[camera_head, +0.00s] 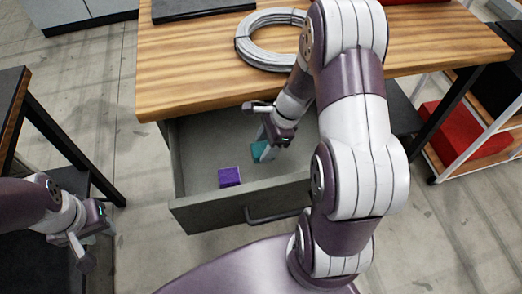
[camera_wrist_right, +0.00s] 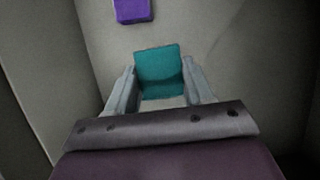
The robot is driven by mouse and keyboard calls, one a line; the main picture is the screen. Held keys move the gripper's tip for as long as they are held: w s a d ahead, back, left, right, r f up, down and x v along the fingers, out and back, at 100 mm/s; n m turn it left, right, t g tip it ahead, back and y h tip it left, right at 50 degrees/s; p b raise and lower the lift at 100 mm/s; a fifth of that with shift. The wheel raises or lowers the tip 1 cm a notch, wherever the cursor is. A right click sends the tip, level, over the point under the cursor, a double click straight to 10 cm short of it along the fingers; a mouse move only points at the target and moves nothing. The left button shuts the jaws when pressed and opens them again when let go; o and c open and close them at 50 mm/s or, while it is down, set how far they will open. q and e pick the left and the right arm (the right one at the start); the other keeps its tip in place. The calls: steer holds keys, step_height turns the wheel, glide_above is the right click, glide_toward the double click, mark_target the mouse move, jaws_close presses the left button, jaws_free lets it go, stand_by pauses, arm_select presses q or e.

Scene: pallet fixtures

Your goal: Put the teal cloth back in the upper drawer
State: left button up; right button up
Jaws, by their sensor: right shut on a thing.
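The upper drawer (camera_head: 200,205) is pulled open under the wooden table. My right gripper (camera_head: 265,146) reaches down inside it, shut on the teal cloth (camera_head: 259,152). In the right wrist view the teal cloth (camera_wrist_right: 160,70) sits between the two fingers (camera_wrist_right: 160,90), close above or at the drawer floor; I cannot tell whether it touches. My left gripper (camera_head: 84,248) is at the lower left, away from the drawer; its fingertips are too unclear to tell open from shut.
A purple block (camera_head: 229,177) lies in the drawer left of the teal cloth; it also shows in the wrist view (camera_wrist_right: 132,11). The wooden tabletop (camera_head: 190,75) holds a grey cable coil (camera_head: 254,53). A dark table (camera_head: 12,95) stands at left, a red box (camera_head: 462,138) on a rack at right.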

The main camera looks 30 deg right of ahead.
mark_target(261, 142)
step_height(261, 142, down, 4)
steer(key=shift+r+b, duration=0.1)
steer(key=shift+b, duration=0.25)
steer(key=shift+w+d, duration=0.1)
steer(key=shift+w, duration=0.2)
steer(key=w, duration=0.3)
steer(key=shift+w+d, duration=0.1)
steer(key=shift+d, duration=0.3)
steer(key=shift+w+f, duration=0.1)
steer(key=shift+f, duration=0.7)
steer(key=shift+r, duration=0.1)
steer(key=o, duration=1)
steer(key=shift+f, duration=0.2)
